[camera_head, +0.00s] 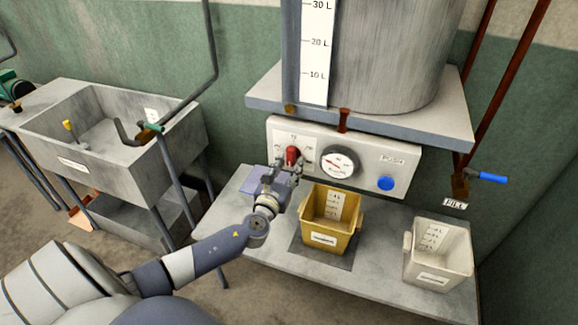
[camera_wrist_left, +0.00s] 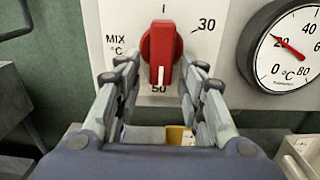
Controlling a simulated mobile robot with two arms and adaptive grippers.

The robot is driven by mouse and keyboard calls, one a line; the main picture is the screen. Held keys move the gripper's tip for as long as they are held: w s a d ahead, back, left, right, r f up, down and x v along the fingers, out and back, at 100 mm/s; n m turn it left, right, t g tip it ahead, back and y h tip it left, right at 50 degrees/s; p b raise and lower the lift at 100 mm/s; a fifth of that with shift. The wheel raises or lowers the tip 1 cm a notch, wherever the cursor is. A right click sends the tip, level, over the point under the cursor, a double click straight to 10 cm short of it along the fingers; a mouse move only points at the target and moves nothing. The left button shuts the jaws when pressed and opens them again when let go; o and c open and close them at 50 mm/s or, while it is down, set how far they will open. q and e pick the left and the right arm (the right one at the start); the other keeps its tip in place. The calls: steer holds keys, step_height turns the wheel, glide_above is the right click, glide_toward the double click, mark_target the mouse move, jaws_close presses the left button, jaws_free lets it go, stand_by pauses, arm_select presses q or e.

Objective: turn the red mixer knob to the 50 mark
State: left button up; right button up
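The red mixer knob (camera_head: 292,155) is on the white control panel (camera_head: 275,130) under the tank. In the left wrist view the red knob (camera_wrist_left: 162,45) stands upright, with its white pointer line at the lower end. That line points straight down at the 50 mark (camera_wrist_left: 159,88), which is partly covered by the knob. My left gripper (camera_head: 287,168) is just in front of the knob. In the left wrist view its fingers (camera_wrist_left: 159,72) are open, one on each side of the knob's lower part, with no clear grip on it. My right gripper is not in view.
A round temperature gauge (camera_head: 340,163) and a blue button (camera_head: 386,183) are right of the knob. A yellow bucket (camera_head: 322,238) and a white bucket (camera_head: 437,276) stand on the bench below. The tank's shelf (camera_head: 400,126) overhangs the panel. A sink (camera_head: 135,172) is at left.

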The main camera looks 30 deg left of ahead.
arm_select(q)
steer(key=shift+r, duration=0.1)
steer(key=v, duration=1.2)
stand_by(0.4)
